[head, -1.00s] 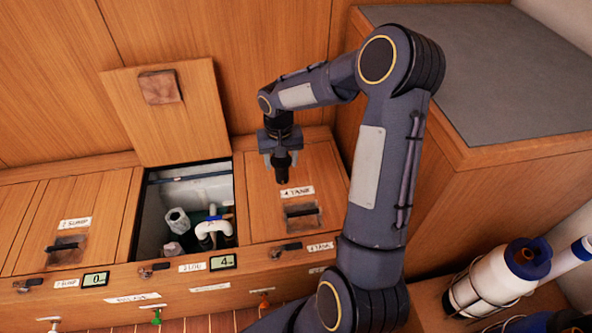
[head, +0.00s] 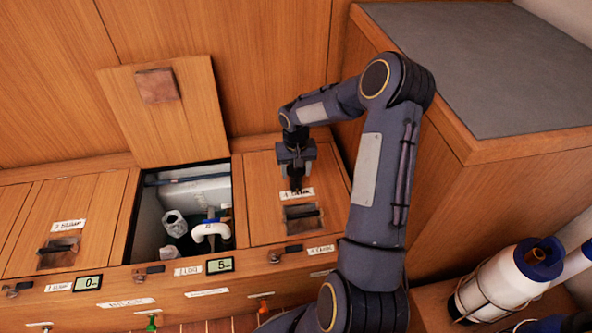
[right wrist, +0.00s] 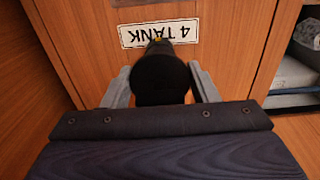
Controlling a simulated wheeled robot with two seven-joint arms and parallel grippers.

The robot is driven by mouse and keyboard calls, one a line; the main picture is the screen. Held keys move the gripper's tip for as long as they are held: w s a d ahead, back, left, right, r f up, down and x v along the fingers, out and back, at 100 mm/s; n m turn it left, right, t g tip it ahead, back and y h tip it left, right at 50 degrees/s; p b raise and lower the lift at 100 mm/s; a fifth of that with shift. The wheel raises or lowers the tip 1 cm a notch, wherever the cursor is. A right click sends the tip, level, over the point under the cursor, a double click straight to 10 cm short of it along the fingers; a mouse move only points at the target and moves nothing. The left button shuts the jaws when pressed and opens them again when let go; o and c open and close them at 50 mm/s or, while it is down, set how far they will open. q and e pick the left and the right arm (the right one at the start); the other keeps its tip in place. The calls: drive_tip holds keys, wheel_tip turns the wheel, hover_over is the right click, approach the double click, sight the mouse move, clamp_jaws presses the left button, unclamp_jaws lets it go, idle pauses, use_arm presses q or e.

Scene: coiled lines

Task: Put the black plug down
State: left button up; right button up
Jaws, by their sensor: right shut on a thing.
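The black plug (right wrist: 162,78) is held between the fingers of my right gripper (head: 296,168). In the right wrist view the gripper (right wrist: 163,88) has one finger on each side of the plug. The plug points down at the wooden lid (head: 262,215) labelled 4 TANK, close to its label (right wrist: 158,33). In the head view the plug (head: 296,184) is dark and small below the fingers, just over the label. I cannot tell whether its lower end touches the lid. My left gripper is not in view.
Left of the lid is an open compartment (head: 143,218) with a white pipe (head: 211,231) and pale lumps inside; its lid (head: 165,115) leans against the wall. A recessed handle (head: 303,215) is in front of the plug. A grey-topped cabinet (head: 490,70) and white bottle (head: 500,281) are at right.

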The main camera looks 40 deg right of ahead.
drive_tip(key=shift+f, duration=0.2)
drive_tip(key=o, duration=1.1)
wheel_tip(320, 180, up, 12)
drive_tip(key=p, duration=0.3)
drive_tip(key=shift+r+p, duration=0.2)
drive_tip(key=shift+p, duration=0.1)
drive_tip(key=s+a+r+n+t, duration=0.2)
drive_tip(key=s+a+r+t, duration=0.1)
drive_tip(key=s+a+r, duration=0.8)
drive_tip(key=s+a+r+n+t+y, duration=0.1)
drive_tip(key=s+a+n+t+y, duration=0.1)
drive_tip(key=s+a, duration=0.7)
drive_tip(key=s+y, duration=0.1)
drive_tip(key=s, duration=0.2)
drive_tip(key=shift+s+r+t+y, duration=0.2)
drive_tip(key=shift+t+y, duration=0.1)
drive_tip(key=shift+y, duration=0.1)
